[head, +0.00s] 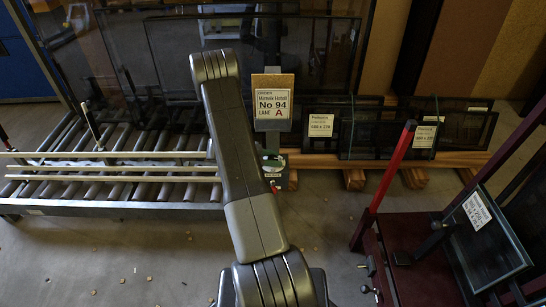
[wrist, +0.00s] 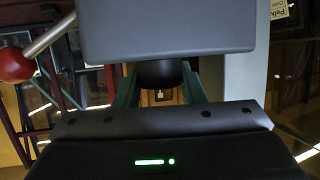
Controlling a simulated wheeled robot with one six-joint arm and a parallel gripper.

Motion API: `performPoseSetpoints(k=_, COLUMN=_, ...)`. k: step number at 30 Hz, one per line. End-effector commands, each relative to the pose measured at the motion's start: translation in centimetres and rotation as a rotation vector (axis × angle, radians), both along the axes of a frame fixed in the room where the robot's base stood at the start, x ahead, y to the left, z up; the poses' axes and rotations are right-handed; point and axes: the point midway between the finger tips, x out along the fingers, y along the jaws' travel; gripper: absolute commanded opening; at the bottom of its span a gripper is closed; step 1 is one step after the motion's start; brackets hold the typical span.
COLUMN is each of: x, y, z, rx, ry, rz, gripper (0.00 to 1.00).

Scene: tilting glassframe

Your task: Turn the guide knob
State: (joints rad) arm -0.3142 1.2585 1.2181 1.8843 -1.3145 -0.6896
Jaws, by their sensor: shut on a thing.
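The guide knob (wrist: 159,74) is a dark, rounded piece in the middle of the wrist view, under a large grey block (wrist: 165,28). My gripper (wrist: 160,84) has a green finger on each side of the knob and is shut on it. The block hides the knob's upper part. The knob's turn angle cannot be told. In the head view my arm reaches toward the roller bench and hides the knob and fingertips.
A roller bench (head: 110,190) with pale rails is at left. A sign reading No 94, Lane A (head: 272,104) stands behind my arm. Labelled glass frames (head: 375,133) rest at the back. A red lever (head: 393,165) rises from a cart at right.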

Motion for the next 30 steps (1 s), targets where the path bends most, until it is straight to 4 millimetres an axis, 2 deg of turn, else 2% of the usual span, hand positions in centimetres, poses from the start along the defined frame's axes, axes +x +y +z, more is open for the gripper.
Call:
performPoseSetpoints(k=6, x=-0.01, y=-0.01, z=-0.17, rx=0.000, ry=-0.001, rz=-0.170, gripper=0.13)
performPoseSetpoints(k=13, x=-0.02, y=-0.03, z=-0.13, rx=0.000, ry=0.001, rz=-0.291, gripper=0.13)
performPoseSetpoints(k=30, x=-0.09, y=0.02, z=-0.07, rx=-0.001, ry=0.001, rz=-0.362, gripper=0.13)
